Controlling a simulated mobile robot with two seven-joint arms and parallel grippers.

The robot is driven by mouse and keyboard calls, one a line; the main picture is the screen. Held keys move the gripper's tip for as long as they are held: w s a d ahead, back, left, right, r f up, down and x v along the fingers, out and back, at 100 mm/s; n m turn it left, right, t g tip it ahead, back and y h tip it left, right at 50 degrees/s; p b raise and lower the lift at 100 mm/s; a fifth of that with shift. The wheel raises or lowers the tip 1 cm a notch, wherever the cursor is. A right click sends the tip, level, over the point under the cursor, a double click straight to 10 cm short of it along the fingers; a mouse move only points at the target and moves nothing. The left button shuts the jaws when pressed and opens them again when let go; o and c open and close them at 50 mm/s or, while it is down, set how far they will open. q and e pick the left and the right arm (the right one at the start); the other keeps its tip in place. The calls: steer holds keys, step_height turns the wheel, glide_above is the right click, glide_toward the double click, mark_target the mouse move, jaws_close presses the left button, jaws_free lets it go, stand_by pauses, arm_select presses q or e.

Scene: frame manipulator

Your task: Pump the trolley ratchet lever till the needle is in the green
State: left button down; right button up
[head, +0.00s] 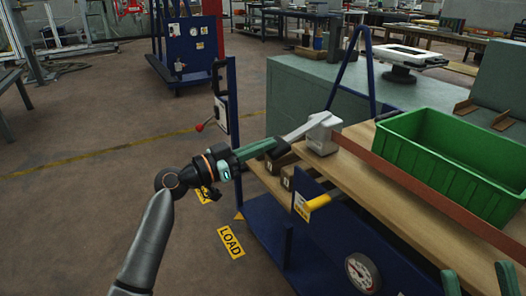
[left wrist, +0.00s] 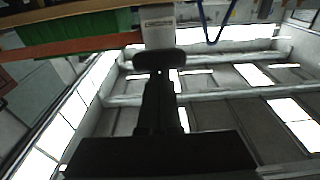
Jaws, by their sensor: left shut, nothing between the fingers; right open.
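The trolley has a blue front panel (head: 335,235) with a round white gauge (head: 363,272); its needle is too small to read against the colours. A lever with a yellow grip (head: 318,201) sticks out of the panel beside a label. My left gripper (head: 275,144) is shut and empty, left of and above the yellow grip, apart from it. A pale grey bar runs beyond its fingertips to a white box (head: 322,133), also at the top of the left wrist view (left wrist: 158,25). The yellow grip is not visible there. My right gripper (head: 478,280) is open at the bottom right edge.
A green crate (head: 440,185) stands on the trolley's wooden top (head: 375,183). A blue post with a red-knobbed lever (head: 200,127) rises behind my left gripper. A yellow LOAD sign (head: 231,242) lies on the floor. The floor at left is mostly clear.

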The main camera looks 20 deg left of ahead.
arm_select(q)
steer(key=shift+d+f+b, duration=0.1)
steer(key=shift+f+b, duration=0.4)
steer(key=shift+b, duration=0.35)
arm_select(e)
steer(key=shift+a+f, duration=0.15)
steer(key=shift+f, duration=1.15)
